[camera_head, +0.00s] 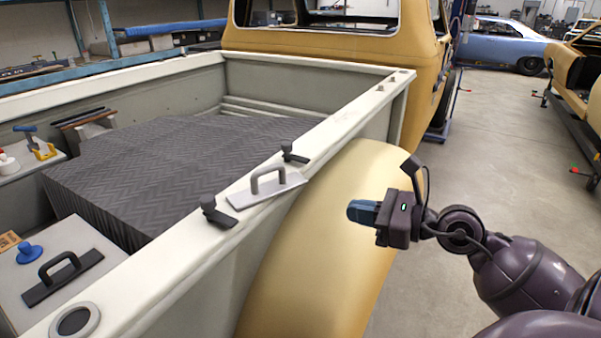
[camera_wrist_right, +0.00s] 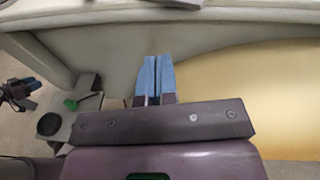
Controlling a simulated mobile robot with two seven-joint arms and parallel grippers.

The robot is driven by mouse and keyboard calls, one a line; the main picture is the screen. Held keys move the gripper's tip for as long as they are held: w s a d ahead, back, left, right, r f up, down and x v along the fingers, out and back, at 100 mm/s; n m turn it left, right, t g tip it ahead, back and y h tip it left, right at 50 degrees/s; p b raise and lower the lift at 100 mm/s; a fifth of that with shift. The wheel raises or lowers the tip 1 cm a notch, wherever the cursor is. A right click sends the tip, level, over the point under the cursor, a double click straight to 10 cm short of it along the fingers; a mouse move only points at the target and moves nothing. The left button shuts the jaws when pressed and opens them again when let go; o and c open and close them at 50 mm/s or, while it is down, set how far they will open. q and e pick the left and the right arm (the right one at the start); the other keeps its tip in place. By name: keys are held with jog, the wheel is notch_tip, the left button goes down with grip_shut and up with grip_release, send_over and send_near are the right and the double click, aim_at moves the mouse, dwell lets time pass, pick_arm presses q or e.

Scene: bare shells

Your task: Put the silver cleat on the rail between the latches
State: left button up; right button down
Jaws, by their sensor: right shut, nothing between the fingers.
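The silver cleat (camera_head: 266,190), a flat plate with a grey loop handle, lies on the pale truck-bed rail (camera_head: 345,118). It sits between two black latches, the near latch (camera_head: 216,212) and the far latch (camera_head: 292,153). Its plate looks turned a little from the rail's direction, and its right end reaches the rail's outer edge. My right gripper (camera_head: 362,211) is shut and empty, right of the cleat and apart from it, over the yellow fender. Its blue fingertips (camera_wrist_right: 155,77) are together in the right wrist view.
A black handled plate (camera_head: 62,277), a blue knob (camera_head: 29,252) and a grey ring (camera_head: 75,320) are at the lower left. A dark patterned cover (camera_head: 170,165) fills much of the bed. The yellow fender (camera_head: 325,255) bulges below the rail. Open floor lies to the right.

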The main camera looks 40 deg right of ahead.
jog(key=w+a+r+m+t+p, duration=0.1)
jog(key=w+a+r+m+p, duration=0.1)
jog(key=w, duration=1.1)
jog(key=shift+w+a+r+t+p, duration=0.2)
jog(key=shift+w+a+t+p, duration=0.2)
jog(key=shift+a+p, duration=0.65)
jog(key=shift+a, duration=0.1)
